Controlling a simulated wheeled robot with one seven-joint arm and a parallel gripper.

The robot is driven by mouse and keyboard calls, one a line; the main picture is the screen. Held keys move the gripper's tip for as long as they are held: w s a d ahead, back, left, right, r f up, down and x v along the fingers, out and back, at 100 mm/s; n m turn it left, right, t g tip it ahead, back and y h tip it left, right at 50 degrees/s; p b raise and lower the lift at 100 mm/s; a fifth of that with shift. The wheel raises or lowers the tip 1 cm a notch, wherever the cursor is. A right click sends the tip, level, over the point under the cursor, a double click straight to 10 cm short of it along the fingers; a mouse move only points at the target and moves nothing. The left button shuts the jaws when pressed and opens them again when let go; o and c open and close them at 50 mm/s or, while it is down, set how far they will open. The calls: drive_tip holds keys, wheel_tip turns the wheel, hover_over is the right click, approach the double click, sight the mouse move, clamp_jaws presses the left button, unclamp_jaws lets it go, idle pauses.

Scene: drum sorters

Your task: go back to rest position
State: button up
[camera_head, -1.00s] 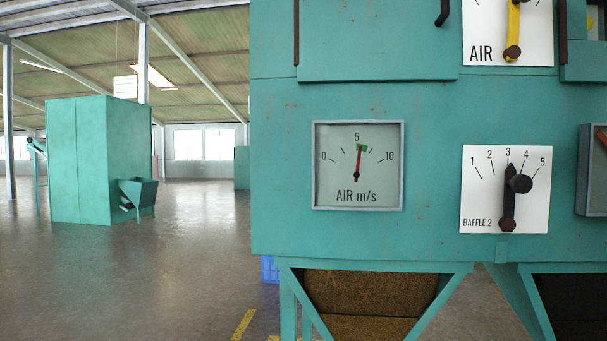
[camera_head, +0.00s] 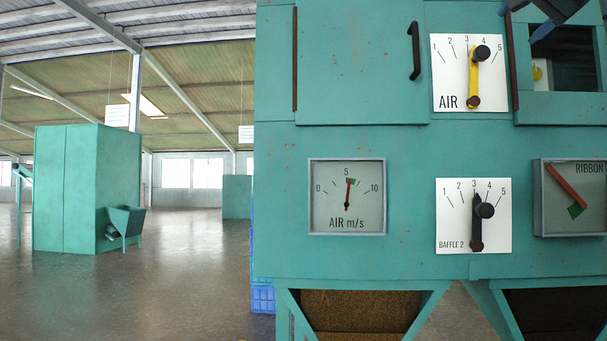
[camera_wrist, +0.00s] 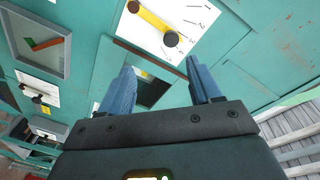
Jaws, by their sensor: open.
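My gripper (camera_head: 522,20) shows at the top right of the head view, in front of the teal machine near a dark window opening. In the wrist view my gripper (camera_wrist: 158,66) has its two blue fingers apart, with nothing held between them. The yellow AIR lever (camera_head: 474,78) with its black knob stands nearly upright, close to 3 to 4. It also shows in the wrist view (camera_wrist: 153,22), beyond the fingertips and apart from them. The black BAFFLE 2 lever (camera_head: 477,225) sits below it, near 3.
The teal machine (camera_head: 280,180) fills the right side. An AIR m/s gauge (camera_head: 347,210) has its red needle at the green mark. A RIBBON gauge (camera_head: 570,215) has its needle away from its green mark. Blue crates (camera_head: 262,298) stand beside the machine. Open floor (camera_head: 130,300) lies to the left.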

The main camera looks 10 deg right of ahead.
drive_tip(key=w+a+f+n+y, duration=0.1)
drive_tip(key=w+f, duration=0.4)
drive_tip(key=f, duration=0.8)
drive_tip(key=w+a+f+n+y, duration=0.15)
drive_tip(key=w+f, duration=0.35)
drive_tip(key=f, duration=0.9)
drive_tip(key=s+a+f+n+y, duration=0.1)
drive_tip(key=s+a+f, duration=0.15)
drive_tip(key=f, duration=0.75)
drive_tip(key=s+a+f+n, duration=0.1)
drive_tip(key=a+f, duration=0.3)
drive_tip(key=f, duration=0.5)
drive_tip(key=s+a+f+n+y, duration=0.1)
drive_tip(key=s+a+f, duration=0.15)
drive_tip(key=f, duration=0.75)
drive_tip(key=s+a+f+n, duration=0.2)
drive_tip(key=s+a+f, duration=0.3)
drive_tip(key=s+f, duration=0.4)
drive_tip(key=s+a+f+n, duration=0.2)
drive_tip(key=s+a+f, duration=0.2)
drive_tip(key=s+f, duration=0.5)
drive_tip(key=s+a+r+n+y, duration=0.1)
drive_tip(key=s+a+r+n, duration=0.1)
drive_tip(key=s, duration=1.1)
drive_tip(key=s+a+r+n+g+y, duration=0.1)
drive_tip(key=s+a+r+n, duration=0.1)
drive_tip(key=s, duration=1.2)
drive_tip(key=shift+s+r+n+g, duration=0.2)
drive_tip(key=shift+n+g, duration=0.1)
drive_tip(key=shift+n, duration=0.25)
